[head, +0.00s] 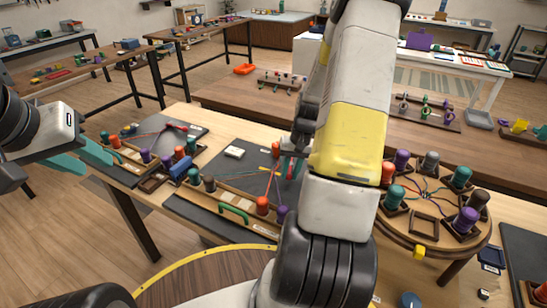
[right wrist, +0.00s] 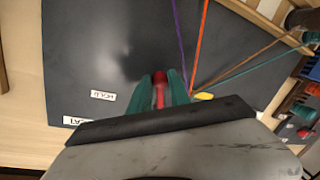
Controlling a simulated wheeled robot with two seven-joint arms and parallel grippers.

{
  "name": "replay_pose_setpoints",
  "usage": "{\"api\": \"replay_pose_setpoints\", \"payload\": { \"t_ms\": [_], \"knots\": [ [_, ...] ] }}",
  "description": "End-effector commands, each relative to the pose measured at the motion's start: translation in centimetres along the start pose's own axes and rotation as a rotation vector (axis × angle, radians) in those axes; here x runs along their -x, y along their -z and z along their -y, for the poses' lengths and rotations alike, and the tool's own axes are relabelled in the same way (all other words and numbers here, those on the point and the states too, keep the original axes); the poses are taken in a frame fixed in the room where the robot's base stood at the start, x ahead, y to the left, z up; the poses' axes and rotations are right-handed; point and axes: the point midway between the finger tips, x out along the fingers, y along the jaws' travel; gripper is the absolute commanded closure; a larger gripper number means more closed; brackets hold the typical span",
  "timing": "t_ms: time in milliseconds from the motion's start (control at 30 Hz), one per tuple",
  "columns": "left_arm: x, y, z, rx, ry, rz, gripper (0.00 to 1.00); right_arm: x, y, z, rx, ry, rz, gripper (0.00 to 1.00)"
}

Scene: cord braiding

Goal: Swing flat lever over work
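My right gripper (right wrist: 162,88) has its teal fingers close together on either side of a red piece (right wrist: 160,80), over the dark work board (right wrist: 90,50). In the head view the red piece (head: 275,149) shows just left of my right wrist. I cannot tell whether it is the flat lever's grip; no lever arm is clearly visible. Purple, orange and teal cords meet at a yellow piece (right wrist: 204,96) just right of the fingers. The cords (head: 270,172) run to bobbins on a front rail (head: 185,190). My left gripper (head: 82,158) is open and empty at the left.
A round braiding stand (head: 420,251) with several bobbins is close to the right of my right arm. Another dark board (head: 180,135) with bobbins lies to the left. A green handle (head: 233,213) stands at the front rail. My right arm hides part of the board.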

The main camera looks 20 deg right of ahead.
Motion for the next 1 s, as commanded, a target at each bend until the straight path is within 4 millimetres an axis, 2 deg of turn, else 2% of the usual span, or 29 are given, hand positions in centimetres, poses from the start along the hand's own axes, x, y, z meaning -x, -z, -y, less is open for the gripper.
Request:
{"api": "replay_pose_setpoints", "payload": {
  "t_ms": [33,100,1000],
  "knots": [
    [0.0,0.0,0.0,0.0,0.0,0.0,0.66,0.01,0.0,0.0,0.0,0.0,0.0,0.89],
    [0.0,0.0,0.0,0.0,0.0,0.0,0.66,0.01,0.0,0.0,0.0,0.0,0.0,1.0],
    [0.0,0.0,0.0,0.0,0.0,0.0,0.66,0.05,0.0,0.01,0.0,0.0,0.0,1.0]
  ]
}}
